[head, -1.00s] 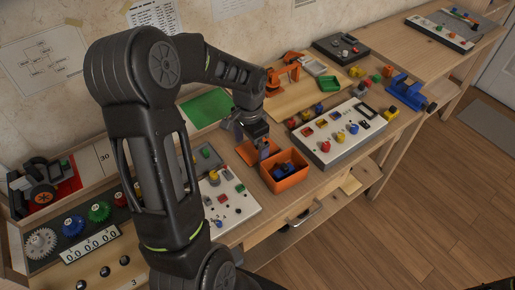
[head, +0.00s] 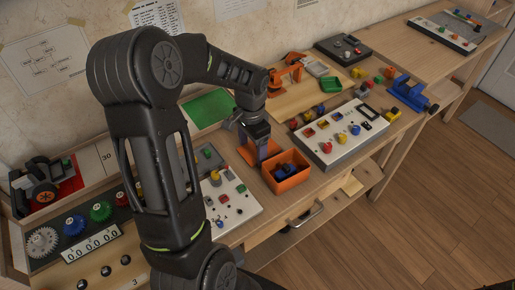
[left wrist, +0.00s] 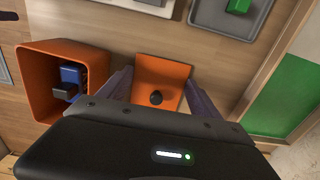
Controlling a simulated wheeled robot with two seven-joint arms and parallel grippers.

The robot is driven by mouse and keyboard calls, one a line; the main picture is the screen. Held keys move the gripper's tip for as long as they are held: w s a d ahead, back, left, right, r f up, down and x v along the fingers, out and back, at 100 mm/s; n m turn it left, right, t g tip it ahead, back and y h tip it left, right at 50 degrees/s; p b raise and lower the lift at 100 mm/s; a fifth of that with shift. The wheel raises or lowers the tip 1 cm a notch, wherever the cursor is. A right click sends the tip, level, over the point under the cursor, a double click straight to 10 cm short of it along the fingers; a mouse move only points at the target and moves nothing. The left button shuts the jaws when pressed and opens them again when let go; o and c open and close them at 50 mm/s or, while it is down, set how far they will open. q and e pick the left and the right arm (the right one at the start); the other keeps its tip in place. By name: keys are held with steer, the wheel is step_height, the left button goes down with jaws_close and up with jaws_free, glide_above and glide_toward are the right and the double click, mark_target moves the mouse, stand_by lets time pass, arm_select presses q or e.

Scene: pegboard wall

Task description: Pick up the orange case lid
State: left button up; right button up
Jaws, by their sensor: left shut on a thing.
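The orange case lid (head: 247,154) is a flat orange plate with a dark round knob (left wrist: 155,98); it also shows in the left wrist view (left wrist: 160,75). My left gripper (head: 264,157) is over the lid, pointing down, shut on it. In the left wrist view its two fingers stand on either side of the lid; the actual contact is hidden behind the gripper body. I cannot tell whether the lid is clear of the bench. The open orange case (head: 287,186) stands close by, with a blue object (left wrist: 71,78) inside. My right gripper is not in view.
A white panel with buttons (head: 232,196) lies left of the lid, and a grey-white switch panel (head: 343,137) lies to the right. A green mat (head: 208,108) is behind. A blue vise (head: 410,92) stands farther right. The wall is close behind the bench.

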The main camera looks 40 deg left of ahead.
mark_target(252, 152)
arm_select(q)
step_height(252, 152, up, 10)
stand_by(0.6)
steer(key=shift+r, duration=0.1)
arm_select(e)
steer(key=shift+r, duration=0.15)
